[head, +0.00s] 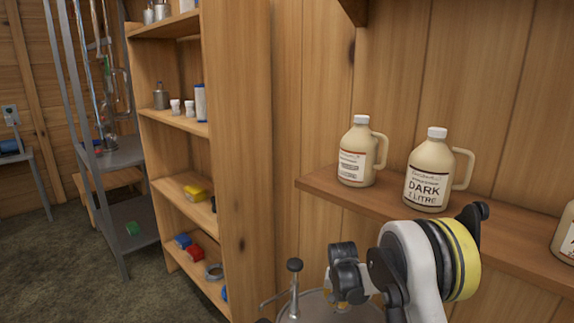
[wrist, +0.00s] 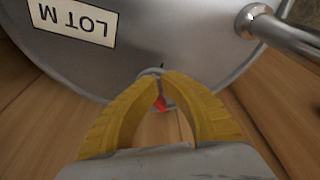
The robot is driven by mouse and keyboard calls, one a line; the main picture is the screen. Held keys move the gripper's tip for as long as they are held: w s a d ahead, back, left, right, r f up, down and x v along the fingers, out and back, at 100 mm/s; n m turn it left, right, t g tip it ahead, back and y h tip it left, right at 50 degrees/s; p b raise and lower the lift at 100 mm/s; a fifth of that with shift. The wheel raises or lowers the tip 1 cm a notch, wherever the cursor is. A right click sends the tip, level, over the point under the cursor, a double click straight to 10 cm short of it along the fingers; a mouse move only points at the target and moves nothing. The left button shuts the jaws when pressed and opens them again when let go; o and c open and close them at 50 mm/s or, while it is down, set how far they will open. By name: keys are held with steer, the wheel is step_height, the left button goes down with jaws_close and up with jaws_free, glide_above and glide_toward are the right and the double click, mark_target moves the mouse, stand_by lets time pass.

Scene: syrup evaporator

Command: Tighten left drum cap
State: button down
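A steel drum (wrist: 175,45) with an upside-down "LOT M" label (wrist: 72,22) fills the top of the wrist view. Its top (head: 335,311) shows at the bottom of the head view. My gripper (wrist: 158,77) has its two yellow fingers drawn together at the tips, at the drum's near edge. A small grey rounded part (wrist: 151,71) lies right at the tips; I cannot tell whether it is pinched or is the cap. A red bit (wrist: 160,103) shows between the fingers. No cap is clearly recognisable, and my arm hides part of the drum in the head view.
A metal pipe (wrist: 280,32) juts out beside the drum. A dark-knobbed metal stem (head: 295,278) rises at the drum's left. A wall shelf (head: 400,212) with syrup jugs (head: 432,178) is behind my arm. A wooden shelf unit (head: 236,150) stands left; floor (head: 60,265) lies beyond.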

steer(key=shift+a, duration=0.15)
steer(key=shift+s+a, duration=0.1)
steer(key=shift+s, duration=0.15)
step_height(320, 180, up, 6)
steer(key=p, duration=0.3)
steer(key=shift+f, duration=0.1)
